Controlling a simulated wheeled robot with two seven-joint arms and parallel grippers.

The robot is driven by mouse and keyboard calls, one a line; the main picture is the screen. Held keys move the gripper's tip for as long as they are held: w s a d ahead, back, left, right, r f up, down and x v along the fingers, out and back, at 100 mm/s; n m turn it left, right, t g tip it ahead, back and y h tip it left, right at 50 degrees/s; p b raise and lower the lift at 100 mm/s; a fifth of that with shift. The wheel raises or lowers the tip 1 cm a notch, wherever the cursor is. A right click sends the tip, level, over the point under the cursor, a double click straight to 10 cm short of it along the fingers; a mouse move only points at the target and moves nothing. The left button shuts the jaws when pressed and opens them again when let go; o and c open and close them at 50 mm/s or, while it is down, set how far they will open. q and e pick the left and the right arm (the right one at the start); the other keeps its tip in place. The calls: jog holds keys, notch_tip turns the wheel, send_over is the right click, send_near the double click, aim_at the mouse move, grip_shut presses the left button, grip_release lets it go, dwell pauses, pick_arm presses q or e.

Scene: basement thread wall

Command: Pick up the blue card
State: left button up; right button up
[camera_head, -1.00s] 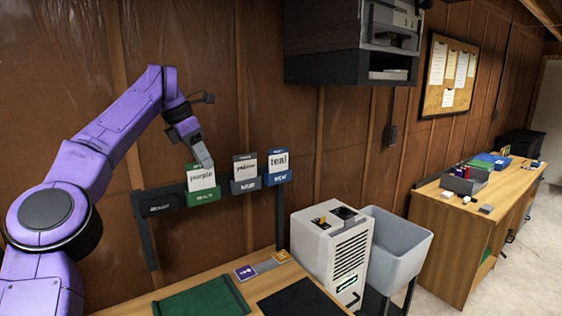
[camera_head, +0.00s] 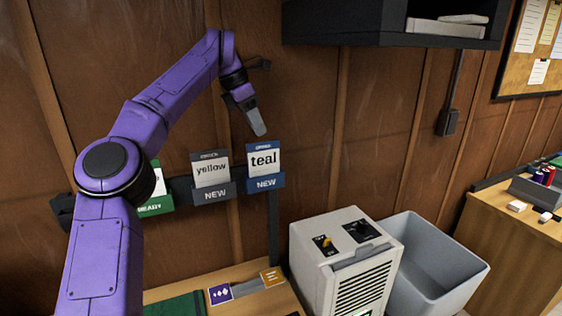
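The blue card (camera_head: 264,158) is white with a blue top strip and reads "teal". It stands in a blue holder (camera_head: 265,182) marked "NEW", at the right end of the wall rail. My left gripper (camera_head: 258,130) points down just above the card's top edge. Its fingers overlap in this view, so I cannot tell whether they are open or whether they touch the card. My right gripper is out of view.
A "yellow" card (camera_head: 211,169) stands in a grey holder just left. A green holder (camera_head: 156,206) with a card is partly hidden by my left arm. Below are a grey machine (camera_head: 345,262) and a grey bin (camera_head: 425,265). A dark shelf (camera_head: 390,22) hangs above right.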

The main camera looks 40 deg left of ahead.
aim_at(267, 152)
pick_arm(q)
jog(key=f, duration=0.3)
jog(key=shift+s+d+f+b, duration=0.25)
jog(key=shift+s+d+b, duration=0.05)
jog(key=shift+b, duration=0.1)
jog(key=x, duration=0.3)
jog(key=w+x, duration=0.1)
jog(key=x, duration=0.2)
jog(key=shift+w+r, duration=0.1)
jog(key=shift+r, duration=0.15)
jog(key=shift+a+f, duration=0.15)
jog(key=shift+s, duration=0.35)
jog(key=shift+c, duration=0.6)
jog(key=shift+r, duration=0.25)
jog(key=c, duration=0.5)
jog(key=shift+w+d, duration=0.15)
jog(key=shift+d, duration=0.1)
grip_shut()
